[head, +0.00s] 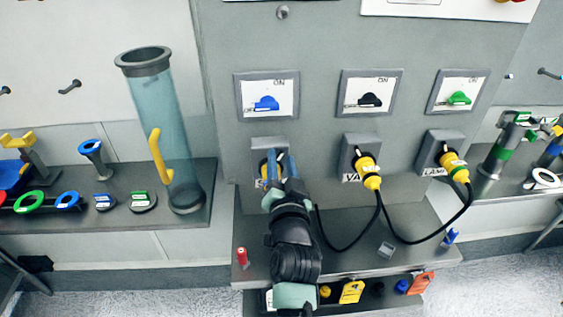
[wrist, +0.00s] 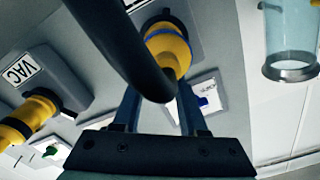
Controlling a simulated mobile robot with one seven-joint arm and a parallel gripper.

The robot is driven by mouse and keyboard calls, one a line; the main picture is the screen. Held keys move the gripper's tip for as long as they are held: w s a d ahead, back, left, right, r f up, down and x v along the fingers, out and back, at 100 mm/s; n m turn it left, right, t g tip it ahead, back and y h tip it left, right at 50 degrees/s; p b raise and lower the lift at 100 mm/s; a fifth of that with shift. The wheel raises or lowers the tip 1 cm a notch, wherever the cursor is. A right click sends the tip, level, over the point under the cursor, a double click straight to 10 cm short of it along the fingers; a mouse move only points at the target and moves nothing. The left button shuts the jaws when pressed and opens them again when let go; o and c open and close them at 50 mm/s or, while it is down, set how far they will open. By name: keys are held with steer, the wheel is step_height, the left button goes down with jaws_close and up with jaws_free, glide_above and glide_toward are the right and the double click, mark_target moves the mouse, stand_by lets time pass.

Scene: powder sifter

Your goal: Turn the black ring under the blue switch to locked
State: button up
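The blue switch (head: 266,103) sits in a white-faced grey frame on the panel; it also shows, small, in the wrist view (wrist: 204,101). Below it is a grey socket (head: 268,143) holding a yellow plug (head: 264,168), largely covered by my gripper (head: 281,163) in the head view. In the wrist view the yellow plug (wrist: 170,50) has a blue band, with a dark ring (wrist: 160,17) at its base against the socket. My gripper (wrist: 158,92) is open, its two fingers apart with the plug between or just beyond their tips. Contact cannot be told.
A thick black cable (wrist: 120,45) crosses in front of the plug in the wrist view. Two more yellow plugs (head: 370,173) (head: 453,163) with looping cables stand to the right. A clear blue cylinder (head: 168,130) stands on the left shelf. A red item (head: 242,257) is on the lower ledge.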

steer(key=shift+s, duration=0.15)
steer(key=s+b, duration=0.2)
steer(key=s, duration=1)
steer(key=shift+s, duration=0.35)
steer(key=s+a+r+n+t, duration=0.1)
steer(key=a+r+n+t, duration=0.15)
steer(key=r, duration=0.95)
steer(key=a+r+n+t, duration=0.1)
steer(key=r+n+t, duration=0.15)
steer(key=r, duration=1.05)
steer(key=s+r+t, duration=0.2)
steer(key=s+r, duration=0.3)
steer(key=r, duration=0.3)
steer(key=s+a+r+n+t, duration=0.1)
steer(key=s+r+t, duration=0.1)
steer(key=s+r, duration=0.3)
step_height(320, 180, up, 3)
steer(key=shift+r, duration=0.1)
